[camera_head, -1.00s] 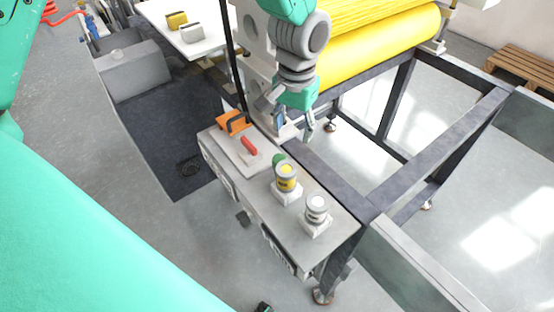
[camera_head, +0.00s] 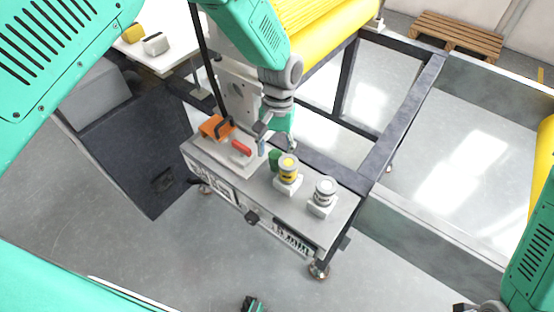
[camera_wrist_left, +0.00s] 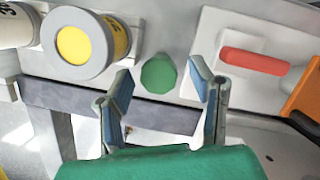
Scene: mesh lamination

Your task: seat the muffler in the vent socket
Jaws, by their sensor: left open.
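A short green cylinder (camera_head: 274,160) stands on the grey bench (camera_head: 225,180), between the red-handled plate and the yellow-labelled can; I take it for the muffler. In the left wrist view the green cylinder (camera_wrist_left: 158,74) shows from above, in the gap between my fingertips. My left gripper (camera_head: 277,142) is open and empty, with its blue-padded fingers to either side of the cylinder in the left wrist view (camera_wrist_left: 160,85); I cannot tell whether they touch it. I cannot make out the vent socket for certain.
A yellow-labelled can (camera_head: 288,169) and a white can (camera_head: 325,192) stand on white blocks close right of the cylinder. A red handle (camera_head: 241,148) and an orange clamp (camera_head: 216,127) lie to its left. A dark frame (camera_head: 400,115) and yellow roll (camera_head: 315,35) stand behind.

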